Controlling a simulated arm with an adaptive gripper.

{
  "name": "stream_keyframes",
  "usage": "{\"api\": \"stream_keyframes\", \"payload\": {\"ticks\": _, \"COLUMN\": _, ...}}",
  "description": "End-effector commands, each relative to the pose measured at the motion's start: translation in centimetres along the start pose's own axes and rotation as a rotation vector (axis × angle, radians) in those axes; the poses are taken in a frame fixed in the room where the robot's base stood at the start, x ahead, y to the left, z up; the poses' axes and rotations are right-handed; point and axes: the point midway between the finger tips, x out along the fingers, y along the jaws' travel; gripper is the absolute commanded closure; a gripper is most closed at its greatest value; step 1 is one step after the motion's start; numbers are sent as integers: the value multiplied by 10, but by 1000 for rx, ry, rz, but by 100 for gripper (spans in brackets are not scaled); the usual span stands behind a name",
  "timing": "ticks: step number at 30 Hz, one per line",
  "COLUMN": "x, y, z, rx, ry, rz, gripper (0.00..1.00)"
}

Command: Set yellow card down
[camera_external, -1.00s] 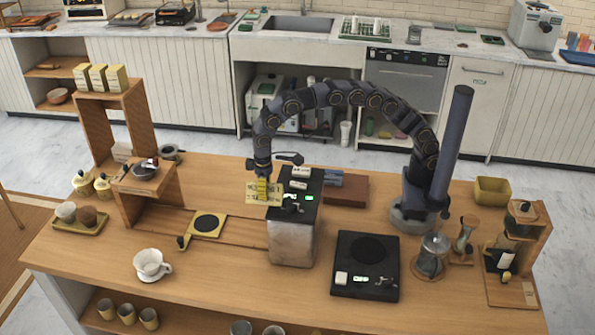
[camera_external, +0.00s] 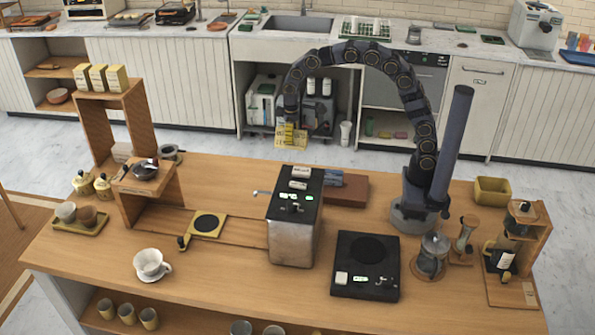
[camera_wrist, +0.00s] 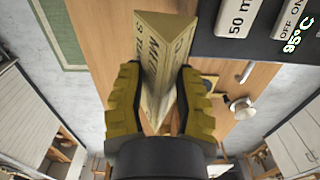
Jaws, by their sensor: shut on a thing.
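The yellow card (camera_wrist: 158,55) is a folded, tent-like piece with dark printed lettering. In the wrist view it stands between the two yellow fingers of my gripper (camera_wrist: 158,95), which are shut on it. In the external view the card (camera_external: 291,138) hangs from my gripper (camera_external: 291,124), raised behind the metal machine and near the table's back edge. It is clear of the tabletop. The lettering is too small to read fully.
The metal machine (camera_external: 290,240) with a black top stands mid-table. A brown block with a blue-grey item (camera_external: 333,178) lies behind it. A black scale (camera_external: 366,275) is at front right. A wooden stand (camera_external: 148,192) and a yellow tray (camera_external: 82,224) are at left.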

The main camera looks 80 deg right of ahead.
Motion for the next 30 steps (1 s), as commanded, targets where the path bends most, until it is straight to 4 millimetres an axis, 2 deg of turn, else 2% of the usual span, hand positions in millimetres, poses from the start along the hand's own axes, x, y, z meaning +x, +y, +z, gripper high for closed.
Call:
{"api": "stream_keyframes", "payload": {"ticks": 11, "x": 51, "y": 9, "z": -39, "rx": 194, "ry": -3, "rz": 6, "gripper": 85}}
{"api": "stream_keyframes", "payload": {"ticks": 14, "x": 74, "y": 12, "z": -52, "rx": 271, "ry": -9, "rz": 8, "gripper": 85}}
{"api": "stream_keyframes", "payload": {"ticks": 18, "x": 116, "y": 19, "z": -74, "rx": 414, "ry": -8, "rz": 8, "gripper": 85}}
{"api": "stream_keyframes", "payload": {"ticks": 21, "x": 148, "y": 23, "z": -86, "rx": 519, "ry": -10, "rz": 7, "gripper": 85}}
{"api": "stream_keyframes", "payload": {"ticks": 24, "x": 172, "y": 26, "z": -94, "rx": 599, "ry": -10, "rz": 5, "gripper": 85}}
{"api": "stream_keyframes", "payload": {"ticks": 27, "x": 190, "y": 28, "z": -98, "rx": 655, "ry": -10, "rz": 3, "gripper": 85}}
{"api": "stream_keyframes", "payload": {"ticks": 30, "x": 200, "y": 29, "z": -103, "rx": 693, "ry": -2, "rz": -2, "gripper": 85}}
